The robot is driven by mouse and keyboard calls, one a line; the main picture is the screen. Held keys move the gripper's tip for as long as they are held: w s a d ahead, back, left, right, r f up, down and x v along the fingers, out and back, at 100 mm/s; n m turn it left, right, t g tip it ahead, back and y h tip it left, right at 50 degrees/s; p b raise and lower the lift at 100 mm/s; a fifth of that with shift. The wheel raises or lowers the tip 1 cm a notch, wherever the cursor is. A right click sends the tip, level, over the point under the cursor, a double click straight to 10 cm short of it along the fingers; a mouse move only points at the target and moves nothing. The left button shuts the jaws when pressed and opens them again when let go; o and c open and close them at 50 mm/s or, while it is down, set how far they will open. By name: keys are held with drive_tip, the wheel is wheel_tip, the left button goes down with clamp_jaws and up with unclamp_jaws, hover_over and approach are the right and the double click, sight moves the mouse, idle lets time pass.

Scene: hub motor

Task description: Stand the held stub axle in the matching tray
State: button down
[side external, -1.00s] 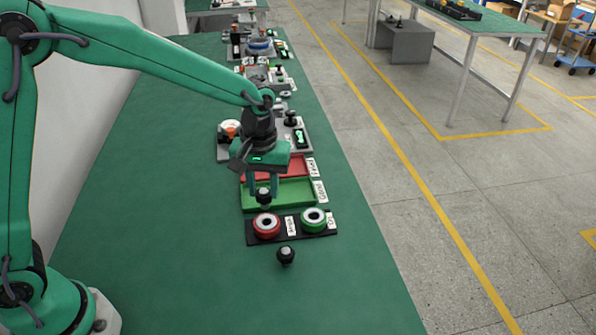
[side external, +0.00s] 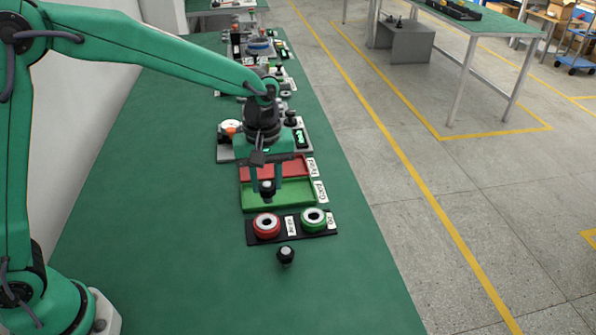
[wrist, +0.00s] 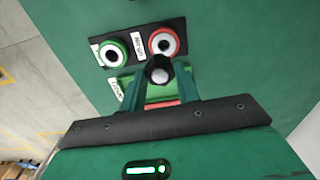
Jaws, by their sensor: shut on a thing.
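My gripper (side external: 267,186) is shut on a dark stub axle (side external: 267,189), which hangs upright between the two fingers. In the side view it overlaps the left part of the green tray (side external: 297,197); its exact height above the tray is hard to tell. The red tray (side external: 287,164) lies just behind the green one, partly hidden by my wrist. In the wrist view the stub axle (wrist: 157,71) shows its pale round end between the fingertips. Small parts of the green tray (wrist: 121,85) and the red tray (wrist: 163,104) show around the fingers.
A black plate (side external: 290,232) with a red ring (side external: 267,226) and a green ring (side external: 313,219) lies in front of the trays. Another dark stub axle (side external: 286,257) stands on the bench before it. Instruments stand behind the trays; the bench to the left is clear.

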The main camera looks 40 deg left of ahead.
drive_tip(key=n, duration=0.1)
drive_tip(key=r+n, duration=0.2)
drive_tip(key=n, duration=0.1)
drive_tip(key=shift+w+d, duration=0.15)
drive_tip(key=shift+d, duration=0.2)
drive_tip(key=shift+f, duration=0.1)
approach(278, 194)
drive_tip(key=s+a, duration=0.3)
drive_tip(key=s, duration=0.1)
drive_tip(key=shift+w+d+f, duration=0.1)
drive_tip(key=shift+w+f, duration=0.1)
drive_tip(key=shift+f, duration=1.55)
drive_tip(key=shift+f, duration=0.15)
drive_tip(key=c, duration=1)
unclamp_jaws()
drive_tip(key=shift+c, duration=0.2)
